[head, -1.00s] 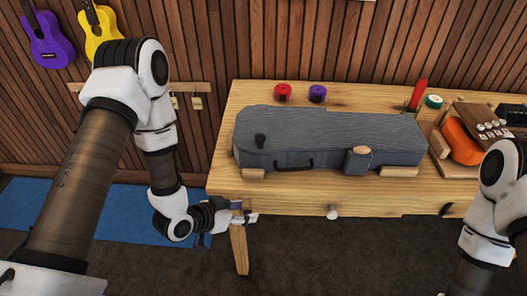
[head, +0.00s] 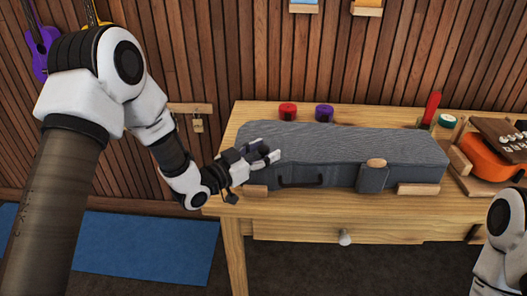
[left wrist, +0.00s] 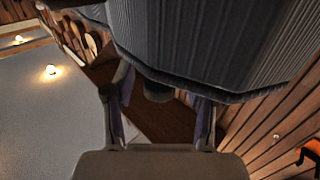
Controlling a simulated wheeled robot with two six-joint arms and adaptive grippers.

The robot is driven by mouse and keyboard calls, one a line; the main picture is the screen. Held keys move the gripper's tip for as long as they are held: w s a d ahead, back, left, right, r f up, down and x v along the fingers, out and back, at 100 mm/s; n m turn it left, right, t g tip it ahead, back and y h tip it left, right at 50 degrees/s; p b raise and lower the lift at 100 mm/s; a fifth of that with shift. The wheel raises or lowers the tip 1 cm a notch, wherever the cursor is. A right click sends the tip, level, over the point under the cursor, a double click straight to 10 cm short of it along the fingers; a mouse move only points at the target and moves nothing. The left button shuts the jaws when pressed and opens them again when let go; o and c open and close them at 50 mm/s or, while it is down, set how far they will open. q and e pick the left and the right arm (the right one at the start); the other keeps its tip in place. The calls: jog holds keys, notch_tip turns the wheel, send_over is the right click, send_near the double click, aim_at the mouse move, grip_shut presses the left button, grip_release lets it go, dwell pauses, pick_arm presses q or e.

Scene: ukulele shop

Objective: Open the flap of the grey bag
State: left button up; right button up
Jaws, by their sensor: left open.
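The grey bag (head: 340,147), shaped like a ukulele case, lies on the wooden table with its flap lying flat. It has a dark handle (head: 301,181) and a small front pocket (head: 372,178) with a wooden piece on top. My left gripper (head: 268,152) is open at the bag's left end. In the left wrist view the bag (left wrist: 215,40) fills the top, and a dark rounded tab (left wrist: 158,92) sits between the spread fingers (left wrist: 160,108). The dark tab is hidden by the gripper in the head view. My right gripper is out of view; only its arm shows.
Wooden blocks (head: 418,189) sit against the bag's front. Red (head: 288,111) and purple (head: 324,112) rolls stand behind it. At the right are a red upright item (head: 431,108), a green-and-white roll (head: 447,121) and an orange item (head: 488,160). The table's front strip (head: 310,210) is clear.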

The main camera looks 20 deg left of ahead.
pick_arm(q)
jog(key=shift+r, duration=0.1)
grip_shut()
